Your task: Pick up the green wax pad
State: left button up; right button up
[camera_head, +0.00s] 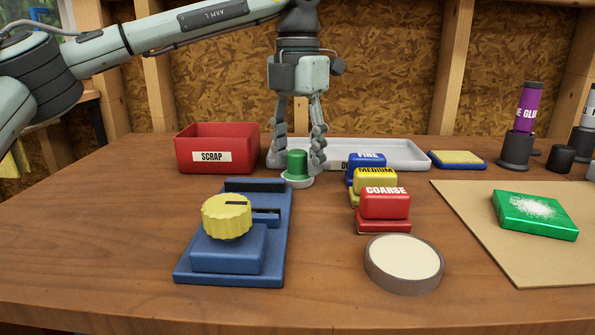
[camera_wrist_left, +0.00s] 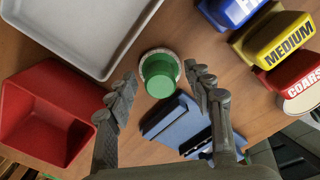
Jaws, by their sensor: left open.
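In the wrist view, gaps show between the piece and both fingers. Another green thing, a flat block with white powder on top (camera_head: 536,214), lies far right. My right gripper is not in view.
A red SCRAP bin (camera_head: 214,134) and a pale tray (camera_head: 400,150) stand behind. The FINE, MEDIUM and COARSE blocks (camera_head: 385,204) stand close on the right. A blue device with a yellow knob (camera_head: 227,216) is in front. A round pale disc (camera_head: 404,258) lies front right.

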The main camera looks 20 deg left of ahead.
aim_at(293, 153)
pick_arm(q)
grip_shut()
dwell(0.3)
jog(key=shift+r, duration=0.1)
jog(key=shift+r, duration=0.55)
jog(key=r, duration=0.2)
jog(key=s+r, duration=0.1)
jog(key=shift+a+r, duration=0.25)
jog(key=shift+a, duration=0.05)
jog(key=s+a+r+p, duration=0.1)
jog(key=s+a+r, duration=0.4)
jog(key=s, duration=0.4)
jog(key=shift+s+r, duration=0.2)
jog(key=shift+r, duration=0.45)
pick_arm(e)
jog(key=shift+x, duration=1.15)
